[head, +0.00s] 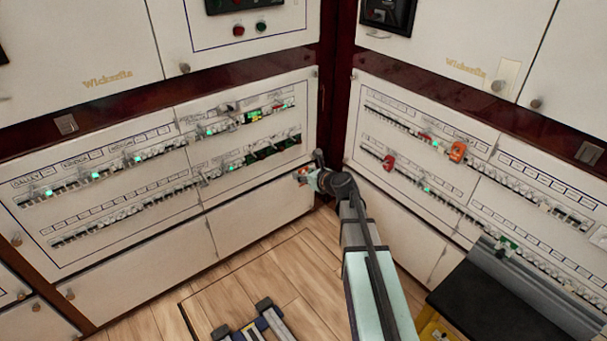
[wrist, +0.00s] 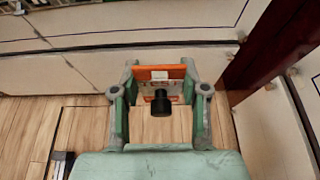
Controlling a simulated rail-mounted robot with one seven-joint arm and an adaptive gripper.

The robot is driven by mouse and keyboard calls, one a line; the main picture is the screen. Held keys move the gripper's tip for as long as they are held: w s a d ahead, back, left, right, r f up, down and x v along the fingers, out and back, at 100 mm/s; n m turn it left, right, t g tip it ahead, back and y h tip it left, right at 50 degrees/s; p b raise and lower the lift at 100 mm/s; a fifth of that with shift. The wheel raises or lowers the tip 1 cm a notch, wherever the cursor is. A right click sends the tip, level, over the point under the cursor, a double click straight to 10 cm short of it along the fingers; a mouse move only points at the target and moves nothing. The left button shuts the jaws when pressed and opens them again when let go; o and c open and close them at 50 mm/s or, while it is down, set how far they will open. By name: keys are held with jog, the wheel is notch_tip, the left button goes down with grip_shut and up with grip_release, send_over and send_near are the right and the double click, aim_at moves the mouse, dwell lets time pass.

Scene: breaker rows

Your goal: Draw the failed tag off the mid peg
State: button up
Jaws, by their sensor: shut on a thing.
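My gripper (wrist: 160,97) is shut on an orange tag (wrist: 174,72), which lies between its two fingers in the wrist view. The tag has a white patch at its top and lettering partly hidden by a black round knob-like piece (wrist: 161,104) in front of it. In the head view my gripper (head: 307,175) is at the inner corner, in front of the left wall's lower edge, with a little orange showing at its tip. No peg can be made out at the tag in the wrist view.
Breaker rows line the left panel (head: 120,165) and the right panel (head: 440,135). A red-orange piece (head: 457,152) and a red piece (head: 389,161) sit on the right panel's rows. A black-topped stand (head: 500,300) is at lower right.

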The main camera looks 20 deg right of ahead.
jog(key=shift+s, duration=0.15)
jog(key=shift+s+d+p, duration=0.15)
jog(key=shift+s+d, duration=0.15)
jog(key=shift+s, duration=0.4)
jog(key=shift+s+d+p, duration=0.15)
jog(key=shift+s+d, duration=0.15)
jog(key=shift+s, duration=0.4)
jog(key=shift+s+d, duration=0.1)
jog(key=shift+s, duration=0.05)
jog(key=s+d, duration=0.2)
jog(key=s, duration=0.4)
jog(key=shift+d, duration=0.25)
jog(key=shift+s, duration=0.15)
